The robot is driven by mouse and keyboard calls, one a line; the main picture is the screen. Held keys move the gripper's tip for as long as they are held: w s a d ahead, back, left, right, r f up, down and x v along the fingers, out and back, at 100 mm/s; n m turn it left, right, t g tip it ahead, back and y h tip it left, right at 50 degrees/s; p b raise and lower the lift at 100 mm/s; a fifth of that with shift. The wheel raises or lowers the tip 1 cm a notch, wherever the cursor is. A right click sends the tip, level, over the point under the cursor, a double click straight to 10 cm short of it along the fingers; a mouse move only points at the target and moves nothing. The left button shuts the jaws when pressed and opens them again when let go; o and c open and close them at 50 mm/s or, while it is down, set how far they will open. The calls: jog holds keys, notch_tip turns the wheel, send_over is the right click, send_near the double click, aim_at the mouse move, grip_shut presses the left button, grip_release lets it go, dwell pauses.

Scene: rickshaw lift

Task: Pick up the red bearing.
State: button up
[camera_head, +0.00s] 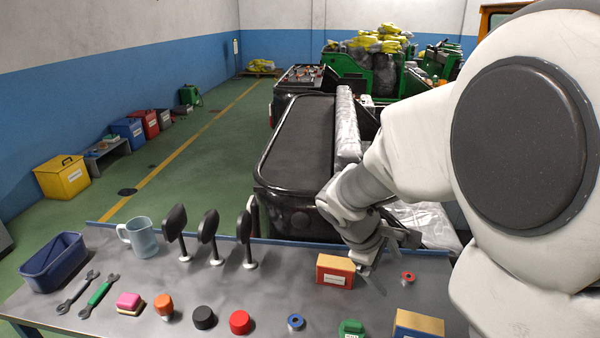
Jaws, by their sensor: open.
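The red bearing (408,277) is a small red ring with a dark centre. It lies on the grey workbench (150,280) at the right, close to my arm's base. My gripper (375,268) hangs over the bench to the left of the red bearing, just right of an orange box with a white label (336,271). It is open, with nothing seen between its fingers. The fingers are small and partly blurred against the bench, and their height above it is hard to tell.
A blue bearing (296,322), red cap (240,322), black cap (204,317), green item (352,328) and tan box (418,324) line the near side. Several black paddle-shaped things stand behind. A mug (142,238), wrenches and blue bin (53,262) are left.

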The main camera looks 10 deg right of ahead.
jog(key=w+d+f+n+h+b, duration=0.1)
jog(key=w+d+f+n+h, duration=0.15)
jog(key=w+f+n, duration=0.45)
jog(key=n+t+h+b, duration=0.2)
jog(key=n+h, duration=0.1)
jog(key=n, duration=0.3)
send_near(410, 276)
jog(key=shift+d+f+b, duration=0.4)
jog(key=shift+d+f, duration=0.05)
jog(key=shift+d, duration=0.25)
jog(key=shift+w+x, duration=0.15)
jog(key=shift+x, duration=1.2)
jog(key=shift+w+x, duration=0.1)
jog(key=shift+x, duration=1.3)
jog(key=shift+a, duration=0.1)
grip_shut()
